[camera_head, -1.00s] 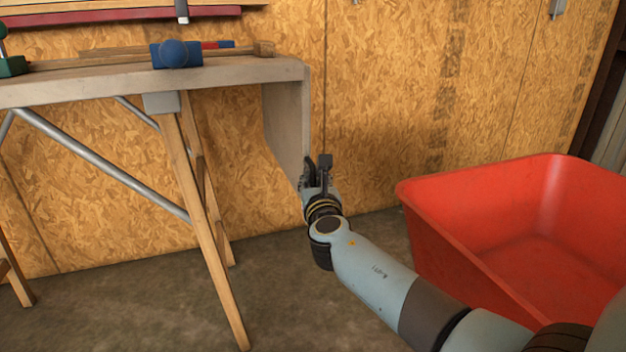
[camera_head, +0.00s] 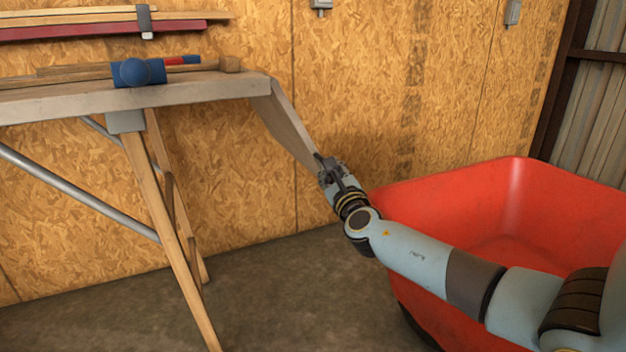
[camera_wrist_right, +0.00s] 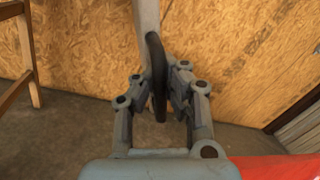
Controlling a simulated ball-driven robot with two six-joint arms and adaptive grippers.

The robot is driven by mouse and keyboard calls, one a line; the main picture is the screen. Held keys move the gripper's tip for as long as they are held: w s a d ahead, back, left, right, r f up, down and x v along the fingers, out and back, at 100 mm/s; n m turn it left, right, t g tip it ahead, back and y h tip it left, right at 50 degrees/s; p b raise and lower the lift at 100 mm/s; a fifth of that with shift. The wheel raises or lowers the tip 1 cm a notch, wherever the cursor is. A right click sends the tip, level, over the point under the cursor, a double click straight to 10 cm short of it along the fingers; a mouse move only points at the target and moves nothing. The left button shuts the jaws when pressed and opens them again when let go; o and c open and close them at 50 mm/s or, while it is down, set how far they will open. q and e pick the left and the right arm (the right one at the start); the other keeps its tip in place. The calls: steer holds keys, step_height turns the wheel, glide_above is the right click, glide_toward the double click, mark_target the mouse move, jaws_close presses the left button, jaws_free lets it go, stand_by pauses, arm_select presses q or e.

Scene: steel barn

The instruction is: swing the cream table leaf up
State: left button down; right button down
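The cream table leaf (camera_head: 287,125), greyish here, hangs from the right end of the table top (camera_head: 200,90). It slants down and outward to the right. My right gripper (camera_head: 326,168) is at the leaf's lower outer edge. In the right wrist view the leaf (camera_wrist_right: 147,35) shows edge-on and runs down between the two fingers of the gripper (camera_wrist_right: 158,90), which close in from both sides. A dark curved piece lies along the leaf there; I cannot tell what it is. My left gripper is not in view.
A red tub (camera_head: 470,205) stands right of the table, below and behind my right arm. A blue mallet (camera_head: 138,72) lies on the table top. Wooden trestle legs (camera_head: 175,240) stand under it. A chipboard wall (camera_head: 370,90) is close behind. Floor below the leaf is clear.

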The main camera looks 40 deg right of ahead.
steer(key=shift+s+d+r+n, duration=0.2)
steer(key=shift+s+d+n, duration=0.15)
steer(key=shift+d, duration=0.3)
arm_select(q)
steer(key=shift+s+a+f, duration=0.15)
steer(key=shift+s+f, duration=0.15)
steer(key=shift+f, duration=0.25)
arm_select(e)
steer(key=shift+d+r+n, duration=0.2)
steer(key=shift+d+n, duration=0.15)
steer(key=c, duration=2)
jaws_free()
steer(key=shift+c, duration=0.2)
steer(key=o, duration=0.4)
steer(key=shift+s+r, duration=0.15)
steer(key=shift+s, duration=0.05)
steer(key=shift+o, duration=1.4)
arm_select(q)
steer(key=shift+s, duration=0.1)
arm_select(e)
steer(key=shift+w+r, duration=0.1)
